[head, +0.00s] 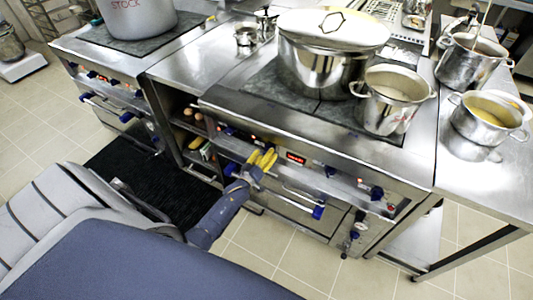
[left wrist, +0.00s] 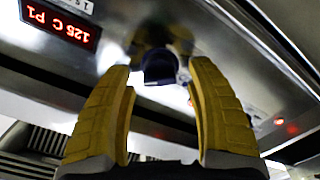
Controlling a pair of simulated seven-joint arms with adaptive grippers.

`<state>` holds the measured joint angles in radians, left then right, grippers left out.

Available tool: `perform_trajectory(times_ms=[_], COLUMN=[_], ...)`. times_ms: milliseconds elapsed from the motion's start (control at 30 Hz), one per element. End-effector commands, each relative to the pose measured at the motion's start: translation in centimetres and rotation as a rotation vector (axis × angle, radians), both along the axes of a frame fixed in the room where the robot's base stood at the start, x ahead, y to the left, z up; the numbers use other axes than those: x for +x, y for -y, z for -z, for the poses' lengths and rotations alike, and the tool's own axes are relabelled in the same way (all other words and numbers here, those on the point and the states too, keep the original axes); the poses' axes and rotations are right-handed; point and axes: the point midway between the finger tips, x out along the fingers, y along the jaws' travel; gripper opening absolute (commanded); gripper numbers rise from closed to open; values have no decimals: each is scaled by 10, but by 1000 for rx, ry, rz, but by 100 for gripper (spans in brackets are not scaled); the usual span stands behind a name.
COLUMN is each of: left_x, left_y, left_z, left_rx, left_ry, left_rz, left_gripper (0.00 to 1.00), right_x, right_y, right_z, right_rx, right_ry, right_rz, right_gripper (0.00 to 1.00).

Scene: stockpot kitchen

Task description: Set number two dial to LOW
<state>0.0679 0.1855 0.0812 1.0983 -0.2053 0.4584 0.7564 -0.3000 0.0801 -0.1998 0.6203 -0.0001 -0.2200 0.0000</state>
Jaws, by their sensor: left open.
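My left gripper (head: 263,160) is open, with its yellow fingers at the front panel of the middle stove, just left of the red display. In the left wrist view a dark blue dial (left wrist: 160,67) sits on the steel panel, between and beyond the two fingertips, with no clear contact. In the head view the fingers hide this dial. Other blue dials show on the panel, one right of the display (head: 330,171) and one farther right (head: 376,193). The dial's number and setting cannot be read. My right gripper is not in view.
The red display (left wrist: 60,22) appears upside down in the wrist view. An oven handle (head: 300,196) runs below the panel. A large lidded pot (head: 322,66) and a smaller pot (head: 391,103) stand on the stove. Open floor (head: 262,238) lies in front.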

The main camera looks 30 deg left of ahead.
Motion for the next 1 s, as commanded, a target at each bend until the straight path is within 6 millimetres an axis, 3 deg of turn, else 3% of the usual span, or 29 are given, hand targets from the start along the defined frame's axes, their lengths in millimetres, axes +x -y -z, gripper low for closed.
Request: perform_trajectory(times_ms=[567,1000], left_x=[11,10], left_y=[0,0], left_z=[0,0], left_rx=[0,0], left_ry=[0,0], left_rz=[0,0], left_gripper=[57,6], right_x=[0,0], right_y=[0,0], right_z=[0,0], right_rx=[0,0], right_ry=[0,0], right_rz=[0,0], right_gripper=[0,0])
